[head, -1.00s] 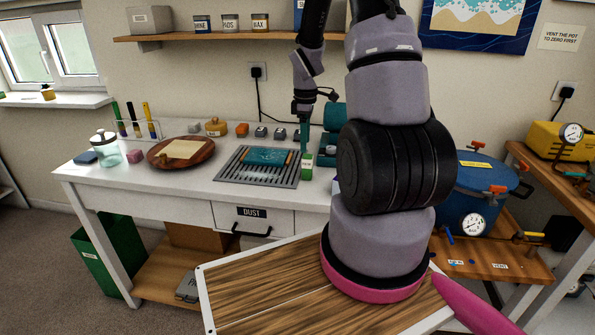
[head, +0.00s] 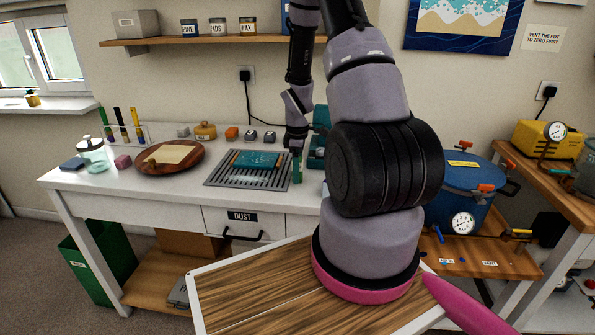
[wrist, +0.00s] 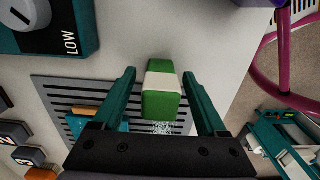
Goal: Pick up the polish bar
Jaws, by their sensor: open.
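The polish bar, a green block with a pale band around its middle, shows in the wrist view (wrist: 162,103). In the head view, only a bit of green (head: 297,177) shows by the fingers, at the right end of the slatted grille. My gripper (wrist: 158,76) is open, with one teal finger on each side of the bar and a visible gap on both sides. In the head view my gripper (head: 297,168) is low over the white bench and hides most of the bar.
A teal machine (wrist: 55,30) marked LOW stands close by. The bench edge is near. A round wooden board (head: 143,168) is farther left.

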